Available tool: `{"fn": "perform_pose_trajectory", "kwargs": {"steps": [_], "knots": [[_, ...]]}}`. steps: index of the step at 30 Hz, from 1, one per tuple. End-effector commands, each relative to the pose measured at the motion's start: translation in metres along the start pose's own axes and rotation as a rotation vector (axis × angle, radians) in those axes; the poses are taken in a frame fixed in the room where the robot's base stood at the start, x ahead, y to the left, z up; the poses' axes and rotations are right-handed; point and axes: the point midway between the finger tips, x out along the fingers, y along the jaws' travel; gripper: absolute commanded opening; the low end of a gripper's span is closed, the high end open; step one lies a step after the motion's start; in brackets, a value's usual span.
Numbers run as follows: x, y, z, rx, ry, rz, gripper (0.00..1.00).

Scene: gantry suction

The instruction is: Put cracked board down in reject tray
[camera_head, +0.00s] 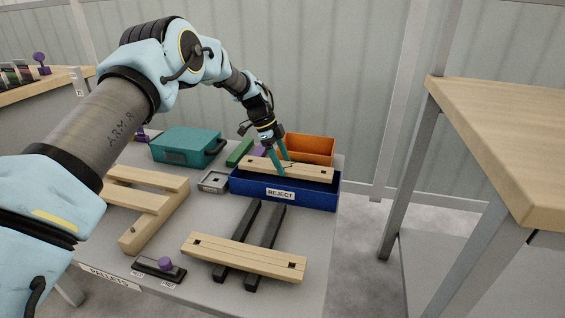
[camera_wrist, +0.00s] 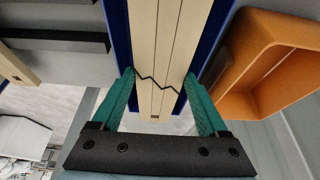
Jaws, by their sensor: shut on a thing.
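The cracked board (camera_head: 312,171) is a pale wooden board with dark end holes. A dark zigzag crack runs across it in the wrist view (camera_wrist: 160,45). My gripper (camera_head: 280,170) has teal fingers and is shut on the board near its middle, one finger on each side. In the wrist view my gripper (camera_wrist: 158,95) spans the board at the crack. The blue reject tray (camera_head: 322,194), labelled REJECT, lies around and below the board. The board runs lengthwise along the tray, at about rim height; I cannot tell whether it touches the floor of the tray.
An orange bin (camera_head: 308,145) stands right behind the tray. A teal case (camera_head: 185,146) and a small grey box (camera_head: 213,181) are to the left. Another board (camera_head: 243,257) lies across two dark bars in front. A pallet-like wooden frame (camera_head: 150,205) is at left.

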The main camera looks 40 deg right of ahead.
Motion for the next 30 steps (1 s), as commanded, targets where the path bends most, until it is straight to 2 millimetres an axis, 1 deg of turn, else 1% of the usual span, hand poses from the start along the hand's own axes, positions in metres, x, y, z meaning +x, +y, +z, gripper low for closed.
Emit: {"fn": "perform_pose_trajectory", "kwargs": {"steps": [18,30], "knots": [[-0.0003,-0.0002,-0.0008,0.000,0.001,-0.001,0.10],[0.0071,-0.0002,0.0023,0.000,0.001,0.000,0.10]]}}
